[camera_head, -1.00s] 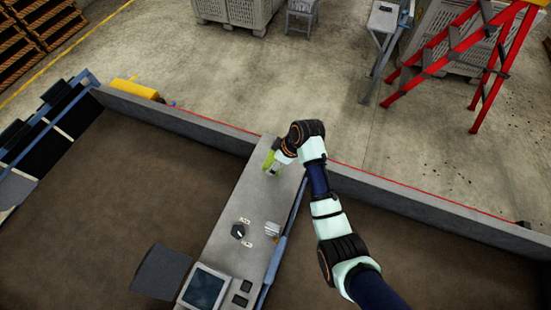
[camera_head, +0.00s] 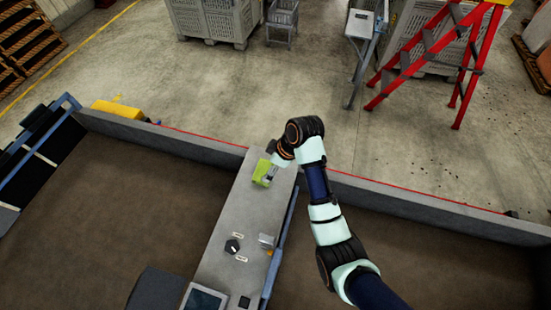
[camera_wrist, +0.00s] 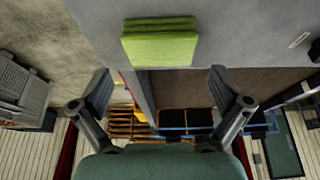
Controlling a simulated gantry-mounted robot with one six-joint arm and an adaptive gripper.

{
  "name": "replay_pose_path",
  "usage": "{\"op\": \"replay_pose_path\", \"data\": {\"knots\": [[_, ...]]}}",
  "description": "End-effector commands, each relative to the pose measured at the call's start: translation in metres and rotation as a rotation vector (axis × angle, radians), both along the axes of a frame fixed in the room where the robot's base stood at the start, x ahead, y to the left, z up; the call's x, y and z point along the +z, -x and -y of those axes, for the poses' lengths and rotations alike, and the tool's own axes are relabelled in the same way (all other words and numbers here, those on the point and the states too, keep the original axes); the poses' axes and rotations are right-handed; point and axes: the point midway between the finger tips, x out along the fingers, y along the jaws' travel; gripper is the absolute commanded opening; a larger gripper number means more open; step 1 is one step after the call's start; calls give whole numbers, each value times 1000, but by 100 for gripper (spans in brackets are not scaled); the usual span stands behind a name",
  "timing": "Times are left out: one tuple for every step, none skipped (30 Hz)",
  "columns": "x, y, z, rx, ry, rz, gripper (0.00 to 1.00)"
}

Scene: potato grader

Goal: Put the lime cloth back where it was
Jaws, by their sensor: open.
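The lime cloth (camera_head: 262,172) is a folded pad on the far end of the long grey console top (camera_head: 235,205). In the wrist view the lime cloth (camera_wrist: 160,42) lies at the top centre, beyond the fingertips. My gripper (camera_wrist: 158,85) is open, its two fingers spread wide with nothing between them. In the head view my gripper (camera_head: 271,175) is at the right side of the cloth, partly hidden by my wrist. I cannot tell from these views whether a finger touches the cloth.
A black knob (camera_head: 232,246), a small metal box (camera_head: 267,241) and a screen (camera_head: 204,299) sit on the nearer console. A grey wall edge (camera_head: 190,146) runs behind it. A red ladder (camera_head: 430,55) stands on the floor beyond. The console's middle is clear.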

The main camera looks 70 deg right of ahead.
Motion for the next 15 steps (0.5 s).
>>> {"op": "replay_pose_path", "data": {"knots": [[12, 5, 1, -2, 4, 3, 100], [19, 7, 1, -2, 4, 3, 100], [27, 11, 1, -1, 4, 3, 100], [33, 13, 1, 0, 3, 3, 100], [37, 15, 1, 0, 3, 3, 100], [43, 17, 0, 0, 2, 2, 100], [46, 19, 0, -1, 2, 2, 100], [49, 20, 0, 0, 0, 1, 100], [51, 22, 0, -1, 1, 1, 100], [53, 22, 0, -1, 1, 1, 100], [54, 23, 0, -1, 0, 1, 100], [55, 23, 0, -1, 0, 0, 100], [55, 23, 0, 0, -1, 0, 100], [55, 23, 0, 0, -1, 0, 100], [55, 23, 0, 0, -1, 0, 100]]}}
